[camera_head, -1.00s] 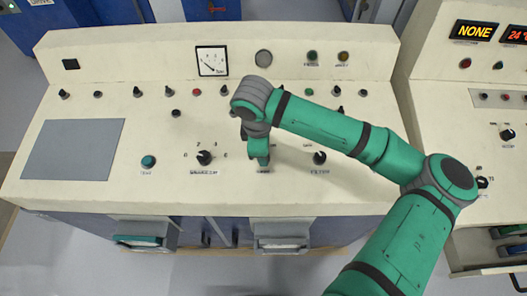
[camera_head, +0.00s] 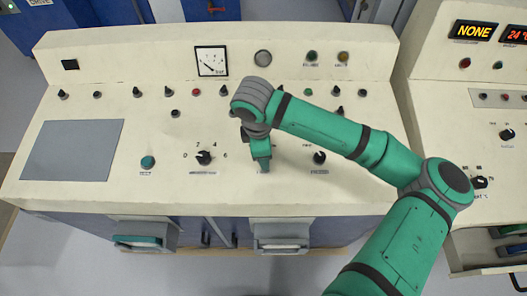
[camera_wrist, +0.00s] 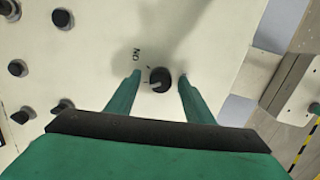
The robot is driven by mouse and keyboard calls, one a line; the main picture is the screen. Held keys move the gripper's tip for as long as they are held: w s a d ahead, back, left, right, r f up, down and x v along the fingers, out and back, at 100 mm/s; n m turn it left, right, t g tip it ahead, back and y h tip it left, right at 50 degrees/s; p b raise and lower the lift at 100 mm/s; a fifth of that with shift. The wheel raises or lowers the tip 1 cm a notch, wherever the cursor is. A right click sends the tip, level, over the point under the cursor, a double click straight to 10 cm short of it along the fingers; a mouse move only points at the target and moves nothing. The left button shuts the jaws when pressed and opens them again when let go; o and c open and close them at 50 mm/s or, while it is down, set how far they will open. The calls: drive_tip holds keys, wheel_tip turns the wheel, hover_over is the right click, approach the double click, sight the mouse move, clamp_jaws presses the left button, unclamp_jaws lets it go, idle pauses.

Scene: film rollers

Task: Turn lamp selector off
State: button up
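A black rotary knob (camera_wrist: 160,80) with a pale pointer line sits on the cream panel in the wrist view, next to letters that look like a rotated "ON". I cannot read its name, so I cannot confirm that it is the lamp selector. My gripper (camera_wrist: 159,74) is open, with one green finger on each side of the knob and a visible gap on both sides. In the head view my gripper (camera_head: 262,164) points down at the front middle of the console, between two black knobs, and hides the knob beneath it.
A black knob (camera_head: 204,157) marked 0 to 6 is left of my gripper, and another black knob (camera_head: 319,157) is right of it. A teal button (camera_head: 147,162) is farther left. Several small knobs line the panel behind. A second console (camera_head: 455,110) stands at the right.

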drive_tip(key=shift+s+a+r, duration=0.1)
wheel_tip(320, 180, up, 11)
drive_tip(key=s, duration=0.1)
drive_tip(key=shift+a+f, duration=0.2)
drive_tip(key=shift+a, duration=0.25)
drive_tip(key=shift+s+f, duration=0.1)
idle(0.5)
